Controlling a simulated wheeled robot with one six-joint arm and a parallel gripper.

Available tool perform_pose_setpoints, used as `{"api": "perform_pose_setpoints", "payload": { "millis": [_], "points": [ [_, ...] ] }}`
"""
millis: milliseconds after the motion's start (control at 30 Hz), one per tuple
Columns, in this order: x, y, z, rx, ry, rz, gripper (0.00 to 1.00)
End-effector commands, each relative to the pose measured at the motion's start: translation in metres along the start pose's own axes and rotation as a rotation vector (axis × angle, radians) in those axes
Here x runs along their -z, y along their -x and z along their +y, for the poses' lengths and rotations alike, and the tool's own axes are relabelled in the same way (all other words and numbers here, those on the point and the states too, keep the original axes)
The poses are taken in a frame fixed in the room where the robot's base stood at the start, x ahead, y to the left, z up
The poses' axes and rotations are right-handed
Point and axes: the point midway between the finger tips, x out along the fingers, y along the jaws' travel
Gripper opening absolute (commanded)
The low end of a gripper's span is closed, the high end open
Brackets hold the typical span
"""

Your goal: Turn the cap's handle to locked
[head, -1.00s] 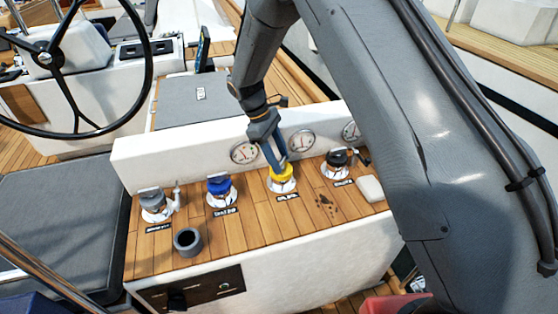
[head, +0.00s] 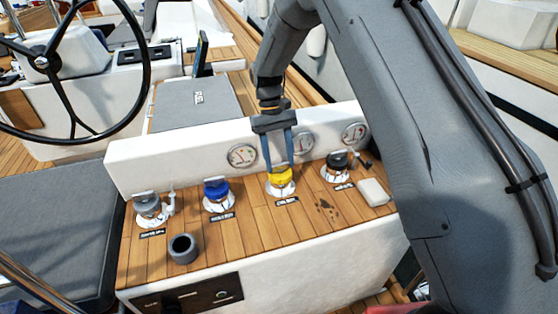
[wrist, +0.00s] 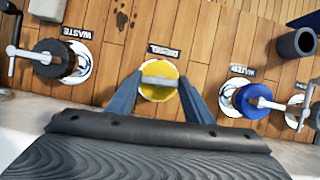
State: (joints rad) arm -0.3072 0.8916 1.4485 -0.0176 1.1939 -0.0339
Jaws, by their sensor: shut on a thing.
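The yellow cap (head: 279,179) sits in a white round deck plate on the wooden console top. It also shows in the wrist view (wrist: 160,92), with a pale bar handle (wrist: 159,81) lying across its top from one finger to the other. The label beside it appears to read DIESEL. My gripper (head: 279,166) is over the cap, its two blue-grey fingers pointing down. In the wrist view the fingers (wrist: 160,80) are on either side of the cap, shut on the handle's ends. No locked mark can be made out.
A blue cap (head: 216,189) and a grey cap (head: 148,205) stand to the left. A black cap (head: 341,161) and a pale block (head: 373,191) are to the right. A dark grey cup (head: 183,248) stands in front. A white wall with gauges (head: 242,156) rises behind.

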Motion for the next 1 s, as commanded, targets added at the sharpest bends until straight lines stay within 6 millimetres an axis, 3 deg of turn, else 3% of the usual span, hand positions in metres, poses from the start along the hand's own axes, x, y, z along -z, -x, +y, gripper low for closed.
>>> {"api": "perform_pose_setpoints", "payload": {
  "millis": [733, 767, 800, 867, 1000],
  "points": [
    [-0.0001, 0.0002, 0.0004, 0.033, -0.079, 0.000, 0.24],
    [-0.0001, 0.0002, 0.0005, 0.033, -0.079, 0.000, 0.50],
    [-0.0001, 0.0002, 0.0004, 0.033, -0.079, 0.000, 0.56],
    [-0.0001, 0.0002, 0.0004, 0.033, -0.079, 0.000, 0.66],
    [-0.0001, 0.0001, 0.0004, 0.032, -0.079, 0.000, 0.66]
  ]
}}
